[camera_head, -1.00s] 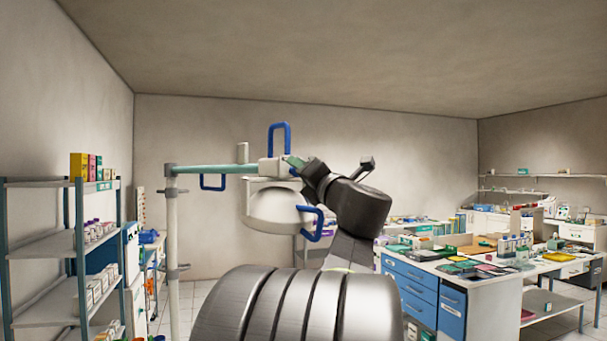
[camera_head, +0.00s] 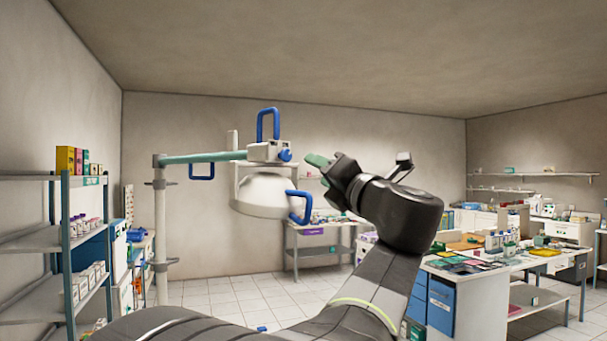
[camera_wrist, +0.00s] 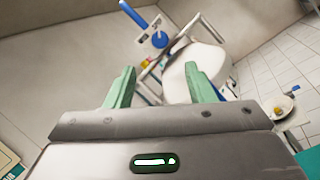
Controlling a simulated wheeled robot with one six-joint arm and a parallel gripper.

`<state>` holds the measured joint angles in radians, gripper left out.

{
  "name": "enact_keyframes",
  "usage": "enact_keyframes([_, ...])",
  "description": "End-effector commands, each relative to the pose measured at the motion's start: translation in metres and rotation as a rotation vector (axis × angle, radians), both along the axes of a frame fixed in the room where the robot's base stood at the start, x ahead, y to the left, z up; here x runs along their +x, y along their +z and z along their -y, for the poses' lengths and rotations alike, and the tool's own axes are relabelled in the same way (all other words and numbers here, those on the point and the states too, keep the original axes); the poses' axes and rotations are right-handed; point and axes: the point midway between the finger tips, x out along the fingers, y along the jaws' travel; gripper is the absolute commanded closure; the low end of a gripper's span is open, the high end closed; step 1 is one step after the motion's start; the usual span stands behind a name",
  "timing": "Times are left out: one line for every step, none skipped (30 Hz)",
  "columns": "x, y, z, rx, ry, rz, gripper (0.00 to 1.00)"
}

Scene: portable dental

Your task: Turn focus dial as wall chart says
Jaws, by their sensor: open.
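The lamp has a white dome (camera_head: 262,192) hanging from a green arm (camera_head: 205,158) on a white post. A round blue dial (camera_head: 285,155) sits on the right side of the white box above the dome. The dial also shows in the wrist view (camera_wrist: 159,39), beyond my fingers; its setting is too small to read. My gripper (camera_head: 316,160) has green fingers, is open and empty, and is apart from the dial, to its right in the head view. The wrist view shows the spread fingers (camera_wrist: 160,74). No readable wall chart shows.
Blue handles (camera_head: 268,124) stick out above the lamp box and beside the dome (camera_head: 300,206). A shelf rack (camera_head: 68,240) stands at the left. A cluttered workbench (camera_head: 480,290) stands at the right. Tiled floor (camera_head: 225,290) is free below the lamp.

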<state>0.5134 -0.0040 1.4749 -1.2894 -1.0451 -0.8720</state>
Motion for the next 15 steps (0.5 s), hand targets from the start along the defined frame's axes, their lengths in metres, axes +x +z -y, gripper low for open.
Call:
enact_keyframes([-0.0047, -0.0025, 0.0033, -0.001, -0.003, 0.001, 0.51])
enact_keyframes([-0.0068, -0.003, 0.0045, -0.001, -0.003, 0.001, 0.51])
enact_keyframes([-0.0094, -0.0035, 0.0057, -0.001, -0.003, 0.001, 0.51])
enact_keyframes([-0.0108, -0.0039, 0.0063, -0.001, -0.001, 0.002, 0.51])
enact_keyframes([-0.0118, -0.0042, 0.0068, -0.001, -0.001, 0.002, 0.51])
enact_keyframes([-0.013, -0.0045, 0.0074, 0.0, -0.001, 0.001, 0.51])
enact_keyframes([-0.0136, -0.0046, 0.0078, 0.0, -0.001, 0.001, 0.51])
enact_keyframes([-0.0139, -0.0047, 0.008, 0.0, -0.001, 0.001, 0.51])
enact_keyframes([-0.0143, -0.0047, 0.0082, -0.001, 0.0, 0.0, 0.51])
enact_keyframes([-0.0143, -0.0046, 0.0081, -0.001, 0.0, 0.0, 0.51])
enact_keyframes([-0.0143, -0.0046, 0.0081, 0.0, 0.0, 0.0, 0.51])
enact_keyframes([-0.0143, -0.0046, 0.0081, 0.0, 0.0, 0.0, 0.51])
enact_keyframes([-0.0142, -0.0046, 0.0081, 0.0, 0.0, 0.0, 0.51])
enact_keyframes([-0.0142, -0.0046, 0.008, 0.0, 0.0, 0.0, 0.51])
enact_keyframes([-0.0142, -0.0046, 0.008, 0.0, 0.0, 0.0, 0.51])
